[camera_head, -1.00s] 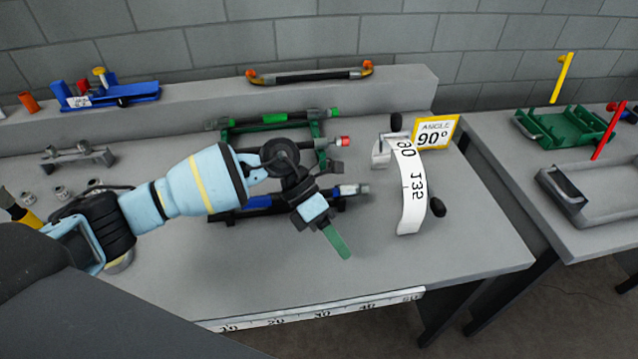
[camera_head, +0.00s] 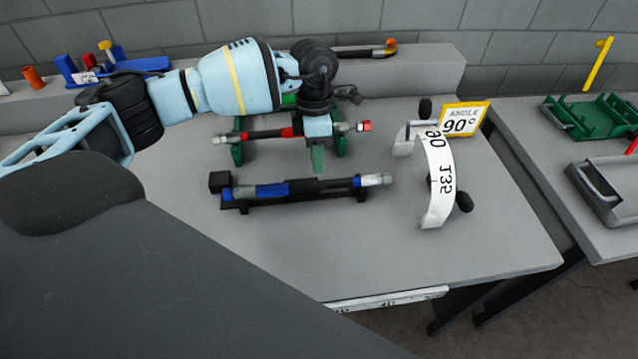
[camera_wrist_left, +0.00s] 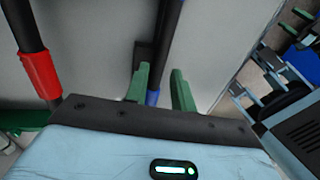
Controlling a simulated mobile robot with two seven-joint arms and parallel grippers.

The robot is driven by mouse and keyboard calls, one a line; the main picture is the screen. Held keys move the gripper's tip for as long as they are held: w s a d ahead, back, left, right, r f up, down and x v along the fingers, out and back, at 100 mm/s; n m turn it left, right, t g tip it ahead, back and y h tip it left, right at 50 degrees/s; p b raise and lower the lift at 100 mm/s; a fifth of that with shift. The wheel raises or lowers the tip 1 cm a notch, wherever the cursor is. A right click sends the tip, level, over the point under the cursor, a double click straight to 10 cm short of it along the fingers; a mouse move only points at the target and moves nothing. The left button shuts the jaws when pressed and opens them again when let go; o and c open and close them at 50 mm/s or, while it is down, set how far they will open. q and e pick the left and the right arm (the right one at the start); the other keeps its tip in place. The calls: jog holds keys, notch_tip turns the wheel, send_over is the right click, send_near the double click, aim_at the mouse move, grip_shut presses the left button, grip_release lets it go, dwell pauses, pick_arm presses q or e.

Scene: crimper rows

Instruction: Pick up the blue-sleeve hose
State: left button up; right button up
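The blue-sleeve hose (camera_head: 272,190) lies roughly level across a black cradle on the bench. It has a blue sleeve toward its left, a blue band and a silver fitting at its right end. My left gripper (camera_head: 317,160) points down just behind the hose's middle in the head view, seemingly above the bench. In the left wrist view its green fingers (camera_wrist_left: 160,85) are apart with nothing held. The black hose with blue on it (camera_wrist_left: 152,97) shows between them in that picture, but its distance is unclear. My right gripper is not in view.
A red-sleeve hose (camera_head: 265,134) on a green rack (camera_head: 237,152) lies close behind. A white curved angle gauge (camera_head: 438,180) and a yellow-edged 90° sign (camera_head: 463,119) stand to the right. The bench front is clear.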

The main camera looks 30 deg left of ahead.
aim_at(318, 182)
pick_arm(q)
jog(key=shift+p+x, duration=0.3)
jog(key=shift+x, duration=2.6)
jog(key=shift+d, duration=0.1)
jog(key=shift+c, duration=0.4)
grip_shut()
jog(key=shift+r, duration=0.15)
